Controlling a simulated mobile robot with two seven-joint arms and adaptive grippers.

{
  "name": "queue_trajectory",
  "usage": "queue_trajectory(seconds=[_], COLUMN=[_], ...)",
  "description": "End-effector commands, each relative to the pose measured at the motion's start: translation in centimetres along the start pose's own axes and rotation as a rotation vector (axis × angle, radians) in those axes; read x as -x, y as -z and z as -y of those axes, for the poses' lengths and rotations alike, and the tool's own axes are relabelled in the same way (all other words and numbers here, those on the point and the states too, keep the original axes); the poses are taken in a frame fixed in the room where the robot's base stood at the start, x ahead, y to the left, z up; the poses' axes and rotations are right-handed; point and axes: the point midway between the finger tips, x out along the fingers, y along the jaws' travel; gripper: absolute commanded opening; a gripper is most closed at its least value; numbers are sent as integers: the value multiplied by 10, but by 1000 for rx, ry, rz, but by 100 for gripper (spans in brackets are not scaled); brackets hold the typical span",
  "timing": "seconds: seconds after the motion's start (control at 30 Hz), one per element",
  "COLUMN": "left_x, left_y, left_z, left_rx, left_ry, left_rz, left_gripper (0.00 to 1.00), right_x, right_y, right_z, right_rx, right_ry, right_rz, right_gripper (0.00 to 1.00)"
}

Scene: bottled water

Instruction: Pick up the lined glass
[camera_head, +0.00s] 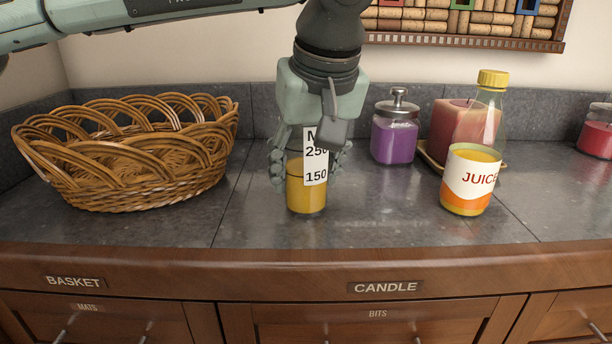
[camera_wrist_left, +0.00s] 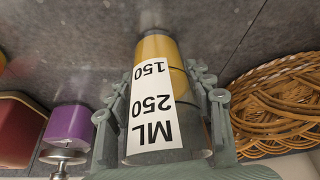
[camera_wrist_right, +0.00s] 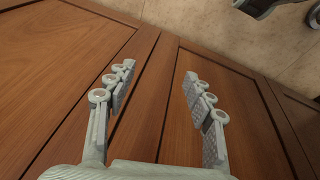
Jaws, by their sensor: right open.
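The lined glass (camera_head: 305,196) is upright on the grey counter, with orange-yellow liquid in it and a white label marked ML, 250 and 150. It also shows in the left wrist view (camera_wrist_left: 155,48). My left gripper (camera_head: 307,176) comes down from above with one finger on each side of the glass. In the left wrist view, the fingers (camera_wrist_left: 156,82) lie close along the glass's sides; whether they press on it is unclear. My right gripper (camera_wrist_right: 159,72) is open and empty, in front of wooden cabinet panels in the right wrist view.
A wicker basket (camera_head: 140,165) stands to the left. A purple candle jar (camera_head: 394,140), a square red candle (camera_head: 452,130) and a juice bottle (camera_head: 471,180) stand to the right. A red jar (camera_head: 597,138) is at the far right. The counter in front of the glass is clear.

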Motion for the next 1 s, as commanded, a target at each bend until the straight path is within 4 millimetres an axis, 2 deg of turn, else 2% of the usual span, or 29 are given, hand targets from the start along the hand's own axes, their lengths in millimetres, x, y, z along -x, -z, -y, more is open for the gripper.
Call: queue_trajectory(seconds=[0.03, 0.2, 0.3, 0.67, 1.0], left_x=[0, 0, 1, 3, 22], left_y=[0, 0, 0, 1, 9], left_z=[0, 0, 0, 0, 0], left_rx=[0, 0, 1, 1, 1], left_ry=[0, 0, -1, -1, -2], left_rz=[0, 0, -1, -2, -2], left_gripper=[41, 20, 11, 11, 11], right_x=[0, 0, 0, 0, 2], right_y=[0, 0, 0, 0, -2], right_z=[0, 0, 0, 0, -1], right_rx=[0, 0, 0, 0, 1], right_ry=[0, 0, 0, -1, -2], right_rz=[0, 0, 0, 1, 4], right_gripper=[53, 53, 53, 53, 53])
